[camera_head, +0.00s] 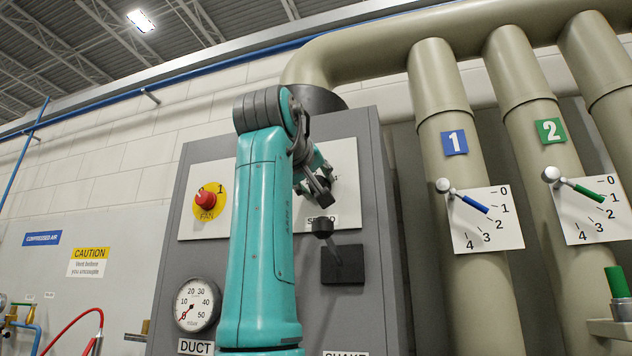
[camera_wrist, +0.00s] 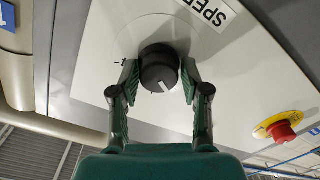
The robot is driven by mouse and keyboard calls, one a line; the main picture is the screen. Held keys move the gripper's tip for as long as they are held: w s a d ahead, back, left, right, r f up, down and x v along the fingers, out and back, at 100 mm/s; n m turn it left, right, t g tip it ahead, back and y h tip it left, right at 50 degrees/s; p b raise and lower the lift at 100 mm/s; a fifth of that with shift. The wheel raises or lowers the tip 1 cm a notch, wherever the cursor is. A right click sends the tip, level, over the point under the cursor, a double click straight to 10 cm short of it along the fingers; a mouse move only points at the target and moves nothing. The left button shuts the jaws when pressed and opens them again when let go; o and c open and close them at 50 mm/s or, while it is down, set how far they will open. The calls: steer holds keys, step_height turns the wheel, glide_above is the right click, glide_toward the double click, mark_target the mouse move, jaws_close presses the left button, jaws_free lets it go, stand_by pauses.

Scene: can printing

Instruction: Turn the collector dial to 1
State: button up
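The dial is a round black knob (camera_wrist: 158,68) on a white plate lettered SPE... in the wrist view. A white pointer mark on its face points to the lower right of that picture. A printed mark like a 1 stands left of the knob. My gripper (camera_wrist: 159,75) has one finger on each side of the knob, close to its sides; whether they touch it is unclear. In the head view my gripper (camera_head: 322,190) is at the speed plate (camera_head: 345,157) on the grey cabinet, and my arm hides much of the knob.
The cabinet (camera_head: 371,205) also carries a red fan switch (camera_head: 205,198), a pressure gauge (camera_head: 197,304) and a black lever (camera_head: 330,245) just below the dial. Pipes with numbered valve plates (camera_head: 487,238) stand to the right. The red switch (camera_wrist: 283,130) also shows in the wrist view.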

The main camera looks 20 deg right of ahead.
steer(key=shift+o, duration=0.6)
steer(key=shift+w, duration=0.1)
steer(key=shift+d, duration=0.1)
steer(key=v, duration=1.2)
